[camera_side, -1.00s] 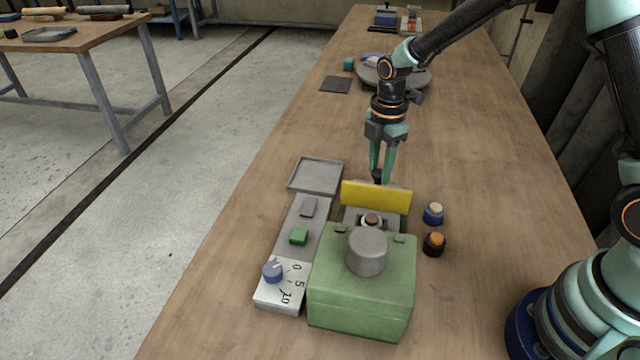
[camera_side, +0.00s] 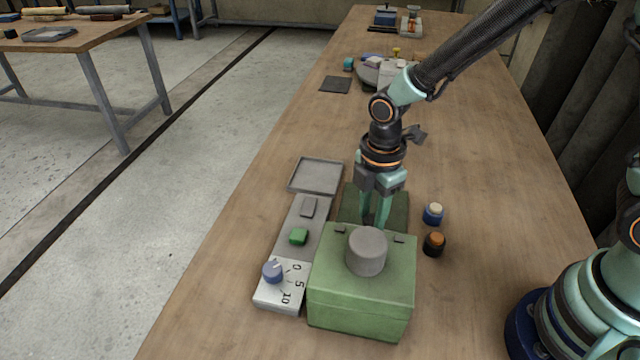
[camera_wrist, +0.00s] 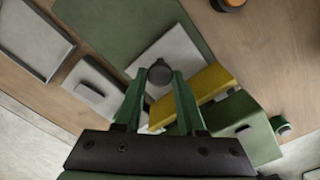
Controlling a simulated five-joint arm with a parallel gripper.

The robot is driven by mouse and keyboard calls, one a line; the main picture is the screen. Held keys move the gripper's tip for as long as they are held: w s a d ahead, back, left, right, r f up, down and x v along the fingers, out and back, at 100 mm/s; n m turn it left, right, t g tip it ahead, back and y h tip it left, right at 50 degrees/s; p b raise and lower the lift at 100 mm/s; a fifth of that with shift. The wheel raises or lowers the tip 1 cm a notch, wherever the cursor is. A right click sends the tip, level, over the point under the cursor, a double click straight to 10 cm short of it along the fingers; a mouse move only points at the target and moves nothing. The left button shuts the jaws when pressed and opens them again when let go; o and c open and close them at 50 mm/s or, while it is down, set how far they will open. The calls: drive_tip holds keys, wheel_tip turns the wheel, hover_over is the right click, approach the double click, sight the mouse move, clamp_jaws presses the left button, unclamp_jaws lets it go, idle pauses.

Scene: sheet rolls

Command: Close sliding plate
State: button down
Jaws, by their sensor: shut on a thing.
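My gripper (camera_side: 372,220) points down just behind the green box (camera_side: 360,300) with the grey cylinder (camera_side: 367,252) on top. In the wrist view its fingertips (camera_wrist: 161,75) are closed around a small dark round knob (camera_wrist: 159,70). A light grey plate (camera_wrist: 178,50) lies under the knob. A yellow bar (camera_wrist: 207,82) lies between this plate and the green box (camera_wrist: 238,118), partly covered by a finger. A flat green surface (camera_side: 392,203) shows behind the box in the side view. The gripper and box hide the grey plate and yellow bar there.
A grey panel with a blue dial (camera_side: 272,270) and green button (camera_side: 298,236) stands left of the box. A grey tray (camera_side: 316,175) lies behind it. Blue (camera_side: 433,213) and orange-topped (camera_side: 433,243) round pieces stand right. The bench right of them is clear.

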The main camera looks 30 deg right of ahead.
drive_tip(key=shift+s+a, duration=0.15)
drive_tip(key=shift+s, duration=0.05)
drive_tip(key=c, duration=0.5)
unclamp_jaws()
drive_tip(key=shift+r, duration=0.1)
wheel_tip(320, 180, up, 12)
drive_tip(key=s+d+r+m+t, duration=0.2)
drive_tip(key=d+m, duration=0.4)
drive_tip(key=m, duration=0.3)
drive_tip(key=s+d+r+m+t, duration=0.3)
drive_tip(key=d+r+m, duration=0.2)
drive_tip(key=d+m, duration=0.2)
drive_tip(key=shift+d+m, duration=0.15)
drive_tip(key=shift+m, duration=0.85)
